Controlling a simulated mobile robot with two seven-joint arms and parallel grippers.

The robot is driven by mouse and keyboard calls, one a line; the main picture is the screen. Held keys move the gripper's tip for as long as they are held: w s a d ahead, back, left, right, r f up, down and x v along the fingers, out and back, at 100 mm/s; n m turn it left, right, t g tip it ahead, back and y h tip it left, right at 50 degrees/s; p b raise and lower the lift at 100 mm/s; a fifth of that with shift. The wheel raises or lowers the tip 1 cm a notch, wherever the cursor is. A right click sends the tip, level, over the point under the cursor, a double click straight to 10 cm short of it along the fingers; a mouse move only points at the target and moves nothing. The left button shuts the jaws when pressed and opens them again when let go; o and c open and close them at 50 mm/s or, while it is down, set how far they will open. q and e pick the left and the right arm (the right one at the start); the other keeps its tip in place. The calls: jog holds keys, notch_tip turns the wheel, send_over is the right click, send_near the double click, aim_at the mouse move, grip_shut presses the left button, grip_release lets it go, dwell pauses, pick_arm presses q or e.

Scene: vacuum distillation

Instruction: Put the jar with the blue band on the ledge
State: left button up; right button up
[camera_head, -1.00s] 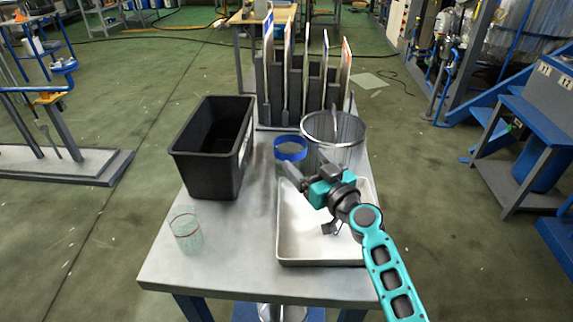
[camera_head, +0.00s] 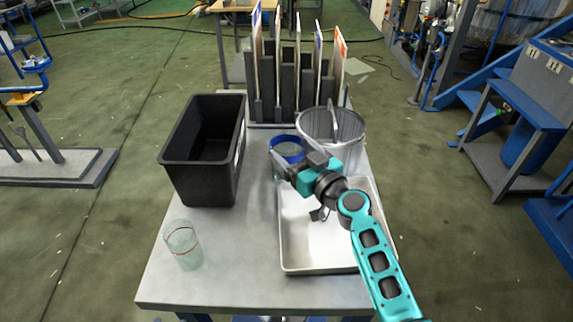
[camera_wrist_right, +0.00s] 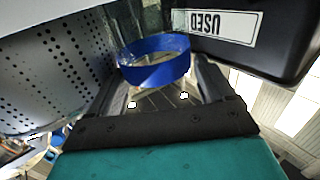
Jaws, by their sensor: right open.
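The jar with the blue band (camera_head: 287,150) is clear glass and stands on the grey table between the black bin and the wire basket. My right gripper (camera_head: 289,156) reaches it from the front right and hides part of it. In the right wrist view the blue band (camera_wrist_right: 155,70) lies between the two open fingers of my right gripper (camera_wrist_right: 160,84), one on each side; whether they touch the glass I cannot tell. My left gripper is not in view. I cannot make out which surface is the ledge.
A black bin (camera_head: 172,176) stands left of the jar, and a wire basket (camera_head: 333,132) close to its right. A dark rack (camera_head: 268,112) with upright panels is behind. A white tray (camera_head: 300,262) lies in front. A red-banded glass jar (camera_head: 183,250) stands at front left.

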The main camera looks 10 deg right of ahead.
jog(key=shift+c, duration=0.3)
jog(key=c, duration=1)
jog(key=shift+c, duration=1.2)
jog(key=shift+r, duration=0.15)
